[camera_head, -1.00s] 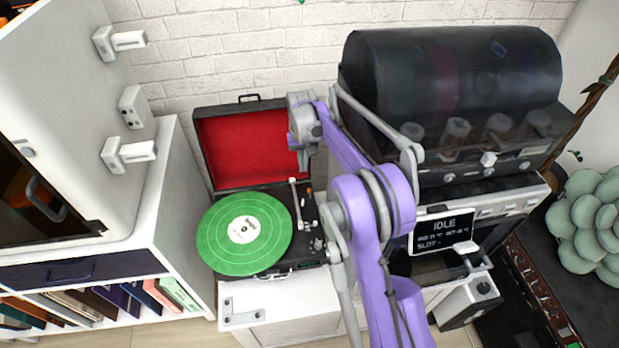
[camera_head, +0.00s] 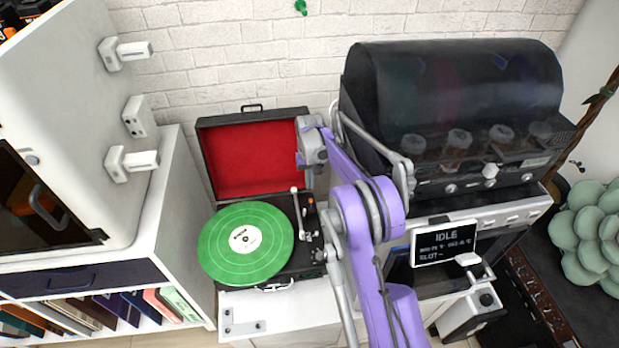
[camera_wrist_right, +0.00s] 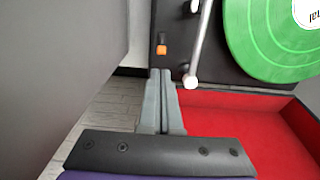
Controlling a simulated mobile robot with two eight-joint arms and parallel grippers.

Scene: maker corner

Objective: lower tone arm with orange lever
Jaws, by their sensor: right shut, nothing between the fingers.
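The record player (camera_head: 262,274) is an open black case with a red-lined lid and a green record (camera_head: 222,243) on its platter. The pale tone arm (camera_head: 297,208) lies along the record's right side; its tube (camera_wrist_right: 200,48) also shows in the right wrist view. The orange lever (camera_wrist_right: 161,50) stands on the deck beside the tone arm. My right gripper (camera_head: 309,183) is over the case's right back, near the lid. Its fingers (camera_wrist_right: 161,74) are shut and empty, with the tips just short of the lever. Whether they touch it cannot be told. My left gripper is out of view.
A dark-hooded machine (camera_head: 450,100) with a screen reading IDLE (camera_head: 443,243) stands close to the right of my arm. A white cabinet (camera_head: 185,225) stands on the left. A brick wall (camera_head: 225,65) is behind the player.

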